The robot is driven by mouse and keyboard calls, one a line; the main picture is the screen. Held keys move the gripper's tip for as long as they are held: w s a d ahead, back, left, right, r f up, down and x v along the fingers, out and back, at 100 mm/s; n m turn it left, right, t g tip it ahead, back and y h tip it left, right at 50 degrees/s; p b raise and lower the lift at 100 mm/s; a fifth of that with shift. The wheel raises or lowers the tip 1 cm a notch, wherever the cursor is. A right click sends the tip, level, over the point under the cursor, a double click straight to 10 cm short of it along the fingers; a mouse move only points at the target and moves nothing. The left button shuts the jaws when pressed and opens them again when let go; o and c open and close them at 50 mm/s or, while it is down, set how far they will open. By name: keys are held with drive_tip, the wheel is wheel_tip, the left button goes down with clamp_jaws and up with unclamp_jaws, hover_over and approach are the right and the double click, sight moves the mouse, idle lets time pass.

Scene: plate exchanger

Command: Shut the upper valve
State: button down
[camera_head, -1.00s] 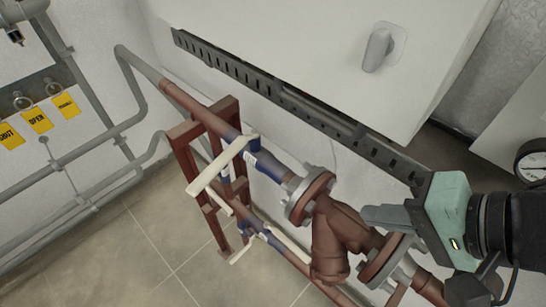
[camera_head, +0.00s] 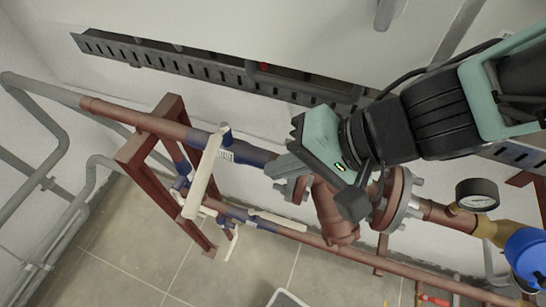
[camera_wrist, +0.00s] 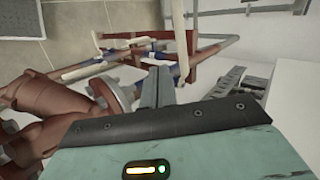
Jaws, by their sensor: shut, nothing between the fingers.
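The upper valve has a blue body (camera_head: 250,155) on the upper brown pipe. Its long cream lever (camera_head: 205,172) runs from the pipe toward the lower left in the head view, crosswise to the pipe. My gripper (camera_head: 273,171) is shut and empty, just right of the lever, over the pipe near the flange. A gap shows between the fingertips and the lever. In the wrist view, my fingers (camera_wrist: 157,82) point at the blue valve area, partly hiding it. The lower valve (camera_head: 240,215) has cream handles on the pipe below.
A red-brown pipe stand (camera_head: 150,140) is left of the valves. A flanged brown fitting (camera_head: 335,215) lies under my gripper. A slotted grey rail (camera_head: 210,70) runs along the wall behind. A pressure gauge (camera_head: 477,194) stands at right. Tiled floor is open below.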

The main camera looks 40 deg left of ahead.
sight(202, 178)
drive_tip(key=s+a+f, duration=0.3)
drive_tip(key=a+f, duration=0.1)
drive_tip(key=a, duration=0.4)
drive_tip(key=shift+s+a+f, duration=0.15)
drive_tip(key=shift+s+f, duration=0.25)
drive_tip(key=shift+s+a, duration=0.1)
drive_tip(key=shift+s+a+m+t+b, duration=0.3)
drive_tip(key=shift+s+m+t+b, duration=0.1)
drive_tip(key=shift+m, duration=0.1)
drive_tip(key=shift+s+a+r+p, duration=0.15)
drive_tip(key=shift+s+a+p, duration=0.1)
drive_tip(key=shift+a+p, duration=0.25)
drive_tip(key=shift+s+a, duration=0.15)
drive_tip(key=shift+s, duration=0.1)
